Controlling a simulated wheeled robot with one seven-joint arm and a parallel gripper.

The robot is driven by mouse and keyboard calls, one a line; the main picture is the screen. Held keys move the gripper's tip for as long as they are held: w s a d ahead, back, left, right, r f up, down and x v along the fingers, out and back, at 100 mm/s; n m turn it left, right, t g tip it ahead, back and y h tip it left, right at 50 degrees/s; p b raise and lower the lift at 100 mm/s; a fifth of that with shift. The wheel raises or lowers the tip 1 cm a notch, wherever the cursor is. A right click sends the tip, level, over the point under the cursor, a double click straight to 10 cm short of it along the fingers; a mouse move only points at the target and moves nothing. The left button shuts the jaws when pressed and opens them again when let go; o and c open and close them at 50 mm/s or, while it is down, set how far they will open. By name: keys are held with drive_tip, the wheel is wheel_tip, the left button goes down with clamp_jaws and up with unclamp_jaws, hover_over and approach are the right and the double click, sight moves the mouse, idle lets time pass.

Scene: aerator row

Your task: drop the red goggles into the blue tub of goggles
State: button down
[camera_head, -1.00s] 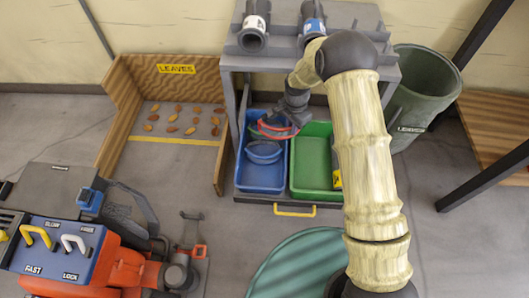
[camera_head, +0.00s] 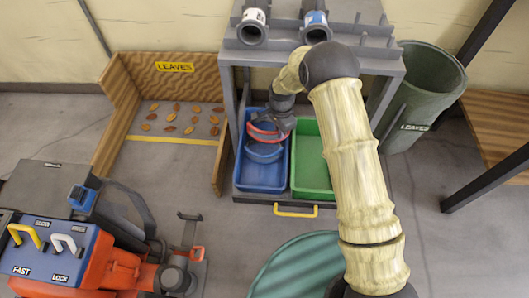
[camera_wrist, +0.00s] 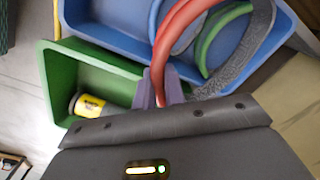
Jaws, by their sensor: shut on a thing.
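The red goggles (camera_head: 262,134) are held by my gripper (camera_head: 273,122) over the blue tub (camera_head: 262,187). In the wrist view, my gripper (camera_wrist: 162,92) is shut on the red band (camera_wrist: 172,40), which curves up and away above the tub (camera_wrist: 105,25). Blue goggles (camera_head: 264,153) lie in the tub. A green band (camera_wrist: 212,38) and a blue and grey band (camera_wrist: 250,45) also show there. I cannot tell whether the red goggles touch those below.
A green tub (camera_head: 312,170) stands just right of the blue one, with a yellow-labelled spool (camera_wrist: 88,105) inside. Pipes (camera_head: 253,25) are above on the grey stand (camera_head: 340,62). A green bin (camera_head: 425,95) stands right. An orange machine (camera_head: 115,268) is at lower left.

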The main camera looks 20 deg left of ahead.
drive_tip(key=shift+f+b, duration=0.85)
drive_tip(key=shift+f, duration=0.55)
drive_tip(key=c, duration=1.4)
unclamp_jaws()
drive_tip(key=shift+r, duration=0.1)
wheel_tip(320, 180, up, 12)
drive_tip(key=p, duration=0.5)
